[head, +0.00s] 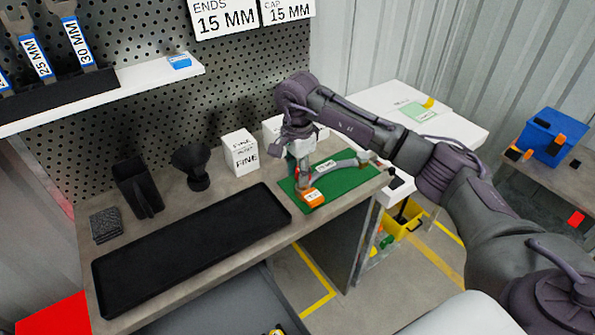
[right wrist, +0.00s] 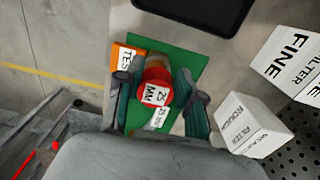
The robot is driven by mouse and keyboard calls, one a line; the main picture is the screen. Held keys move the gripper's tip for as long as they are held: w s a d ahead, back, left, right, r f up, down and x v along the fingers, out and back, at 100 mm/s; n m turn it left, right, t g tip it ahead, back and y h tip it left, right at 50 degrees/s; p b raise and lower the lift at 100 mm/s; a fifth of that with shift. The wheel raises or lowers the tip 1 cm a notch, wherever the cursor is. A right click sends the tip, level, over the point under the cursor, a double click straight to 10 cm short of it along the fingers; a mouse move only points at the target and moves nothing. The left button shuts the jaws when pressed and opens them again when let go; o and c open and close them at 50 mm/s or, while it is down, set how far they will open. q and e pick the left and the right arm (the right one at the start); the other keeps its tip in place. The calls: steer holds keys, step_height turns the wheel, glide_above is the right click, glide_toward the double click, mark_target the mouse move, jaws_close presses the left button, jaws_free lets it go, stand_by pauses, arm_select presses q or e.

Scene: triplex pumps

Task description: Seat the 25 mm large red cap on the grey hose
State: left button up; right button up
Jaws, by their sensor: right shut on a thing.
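The large red cap (right wrist: 158,90) with a "25 MM" label is in the right wrist view, between the fingers of my right gripper (right wrist: 158,97). My right gripper also shows in the head view (head: 304,181), low over the left part of the green mat (head: 347,184). It is shut on the cap. The grey hose (head: 350,162) lies bent on the mat, right of the gripper. Its near end is hidden by the gripper, so I cannot tell whether cap and hose touch. My left gripper is not in view.
An orange block (head: 312,197) with a white label is beside the gripper on the mat. A white FINE box (head: 240,152), a black funnel (head: 193,165) and a long black tray (head: 190,252) stand left. The mat's right end is near the bench edge.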

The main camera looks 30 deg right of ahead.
steer(key=shift+f+b, duration=1.25)
steer(key=shift+f, duration=0.3)
steer(key=o, duration=0.8)
step_height(320, 180, up, 12)
steer(key=shift+r, duration=0.1)
stand_by(0.4)
